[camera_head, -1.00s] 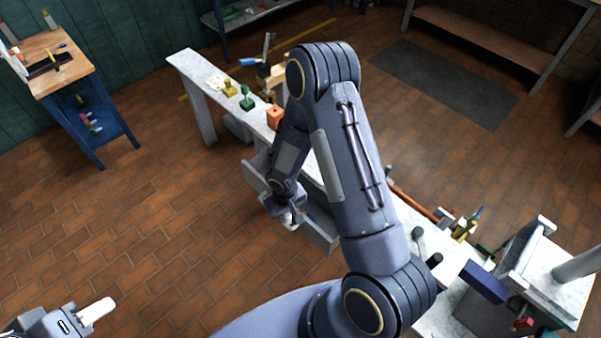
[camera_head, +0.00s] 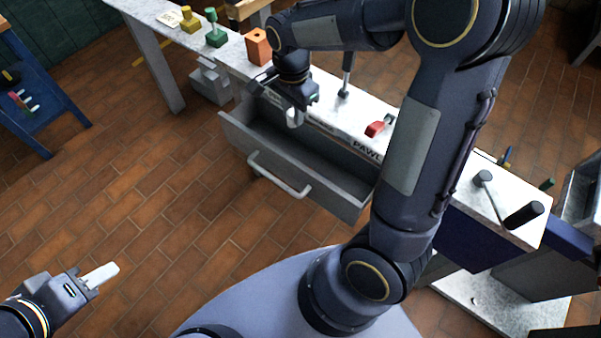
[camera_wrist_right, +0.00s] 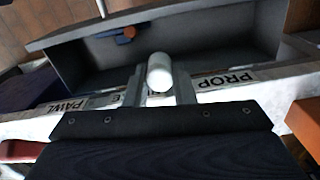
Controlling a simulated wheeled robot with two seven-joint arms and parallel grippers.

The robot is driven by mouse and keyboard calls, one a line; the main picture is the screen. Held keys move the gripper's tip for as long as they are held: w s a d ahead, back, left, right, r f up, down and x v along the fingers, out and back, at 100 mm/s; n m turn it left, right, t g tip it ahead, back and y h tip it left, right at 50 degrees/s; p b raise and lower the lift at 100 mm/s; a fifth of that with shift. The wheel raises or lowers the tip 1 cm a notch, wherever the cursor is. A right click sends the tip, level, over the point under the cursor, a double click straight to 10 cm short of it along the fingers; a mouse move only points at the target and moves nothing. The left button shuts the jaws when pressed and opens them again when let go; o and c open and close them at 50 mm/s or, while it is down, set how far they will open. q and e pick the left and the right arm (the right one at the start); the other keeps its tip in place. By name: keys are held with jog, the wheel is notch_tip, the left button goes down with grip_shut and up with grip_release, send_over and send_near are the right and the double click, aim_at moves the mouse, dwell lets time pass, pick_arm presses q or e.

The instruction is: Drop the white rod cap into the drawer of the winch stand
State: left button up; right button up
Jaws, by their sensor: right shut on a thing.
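The white rod cap (camera_wrist_right: 159,72) is held between the fingers of my right gripper (camera_wrist_right: 160,88) in the right wrist view. In the head view my right gripper (camera_head: 296,116) points down at the back edge of the drawer (camera_head: 335,192), and a bit of the white cap shows at its tip. The drawer is pulled open, with a grey bar handle (camera_head: 278,178) on its front. In the wrist view the drawer's dark interior (camera_wrist_right: 205,40) lies just beyond the cap. My left gripper (camera_head: 101,275) is low at left, away from the stand; its finger gap is not clear.
A blue and orange item (camera_wrist_right: 122,36) lies in the drawer. The winch stand's top (camera_head: 345,108) carries an orange block (camera_head: 257,46), green (camera_head: 215,35) and yellow (camera_head: 189,20) pieces, and a red-handled part (camera_head: 377,128). Labels read PROP and PAWL. Brick floor in front is clear.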

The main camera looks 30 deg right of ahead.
jog(key=shift+s+f, duration=0.15)
jog(key=shift+f, duration=0.15)
jog(key=b, duration=0.6)
send_near(295, 156)
jog(key=s+f, duration=0.1)
jog(key=s+a+f, duration=0.2)
jog(key=shift+s+f, duration=0.35)
jog(key=shift+r, duration=0.1)
jog(key=shift+f+b, duration=0.45)
jog(key=shift+f, duration=0.2)
jog(key=o, duration=1)
